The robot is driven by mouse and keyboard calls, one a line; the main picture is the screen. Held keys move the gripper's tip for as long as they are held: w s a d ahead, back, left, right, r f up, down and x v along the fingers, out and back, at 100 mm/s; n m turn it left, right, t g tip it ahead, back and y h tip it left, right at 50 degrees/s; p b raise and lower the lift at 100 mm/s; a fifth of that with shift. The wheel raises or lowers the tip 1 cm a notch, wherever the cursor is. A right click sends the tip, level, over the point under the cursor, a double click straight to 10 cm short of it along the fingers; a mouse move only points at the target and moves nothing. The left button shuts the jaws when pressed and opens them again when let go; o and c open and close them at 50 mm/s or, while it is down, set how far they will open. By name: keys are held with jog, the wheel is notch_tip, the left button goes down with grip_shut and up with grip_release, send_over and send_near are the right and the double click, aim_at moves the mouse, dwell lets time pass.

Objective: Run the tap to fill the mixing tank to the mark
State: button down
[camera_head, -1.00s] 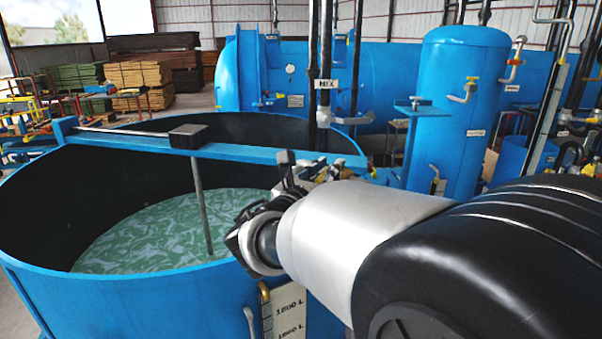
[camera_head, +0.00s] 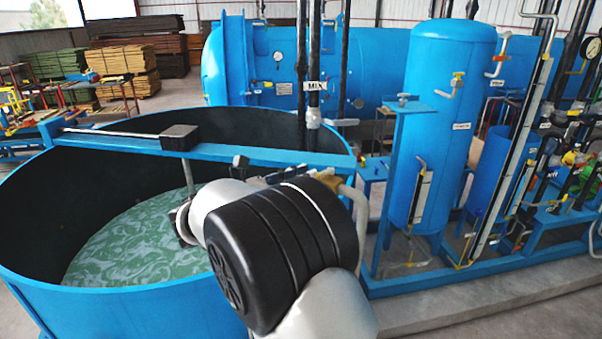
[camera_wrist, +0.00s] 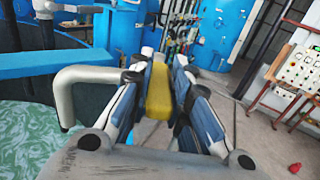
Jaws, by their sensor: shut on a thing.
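The mixing tank (camera_head: 60,285) is a large open blue vat with dark inner walls. It holds swirling greenish liquid (camera_head: 135,240), well below the rim. In the wrist view the liquid (camera_wrist: 30,140) shows at the left. A grey bent spout pipe (camera_wrist: 85,74) reaches over the tank there. My gripper (camera_wrist: 160,85) is shut on a yellow handle (camera_wrist: 158,92), which appears to be the tap's. In the head view my arm hides most of the gripper and the handle. The tank's level scale is not visible now. I cannot tell whether liquid runs from the spout.
A blue beam with a stirrer motor (camera_head: 179,138) and shaft crosses the tank. A blue upright vessel (camera_head: 445,130), pipes and valves stand to the right, on a blue frame (camera_head: 490,283). A large horizontal blue autoclave (camera_head: 225,65) lies behind. Open floor and a control panel (camera_wrist: 300,75) show in the wrist view.

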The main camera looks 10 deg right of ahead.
jog(key=shift+r, duration=0.1)
jog(key=c, duration=1.5)
grip_release()
jog(key=v, duration=1.2)
